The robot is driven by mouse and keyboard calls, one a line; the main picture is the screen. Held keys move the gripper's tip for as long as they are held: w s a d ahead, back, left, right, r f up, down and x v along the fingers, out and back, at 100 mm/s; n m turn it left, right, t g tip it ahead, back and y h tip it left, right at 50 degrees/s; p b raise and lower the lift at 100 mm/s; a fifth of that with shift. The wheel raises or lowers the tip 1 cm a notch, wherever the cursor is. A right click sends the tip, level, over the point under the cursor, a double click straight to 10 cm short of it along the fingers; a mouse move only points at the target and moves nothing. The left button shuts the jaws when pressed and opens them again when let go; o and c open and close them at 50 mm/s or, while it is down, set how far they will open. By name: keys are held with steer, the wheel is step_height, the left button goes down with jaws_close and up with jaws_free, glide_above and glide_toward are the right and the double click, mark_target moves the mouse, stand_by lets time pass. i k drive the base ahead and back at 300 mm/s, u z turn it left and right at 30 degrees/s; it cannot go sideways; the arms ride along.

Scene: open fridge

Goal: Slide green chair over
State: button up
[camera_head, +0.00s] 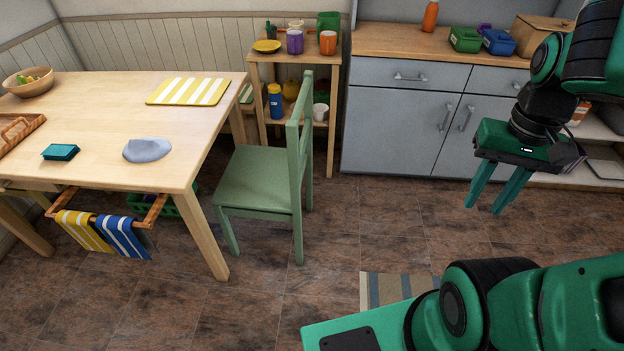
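The green chair (262,181) stands upright on the tiled floor at the right end of the wooden table (117,108). Its seat faces left toward the table, and its backrest (301,150) is on the right side. Part of the seat's left edge is close to the table's right leg; I cannot tell whether they touch. My gripper (493,198) hangs in the air at the right, well away from the chair, in front of the grey cabinet. Its two green fingers point down and are apart, with nothing between them.
A shelf (334,118) with cups stands behind the chair. The grey cabinet (398,125) with a wooden counter is at the back right. Towels (122,236) hang from a rail under the table's front. Floor right of the chair is open, with a striped mat (385,290) at the front.

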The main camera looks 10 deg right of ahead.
mark_target(259, 182)
steer(key=z, duration=0.1)
steer(key=i, duration=1)
steer(key=u, duration=0.1)
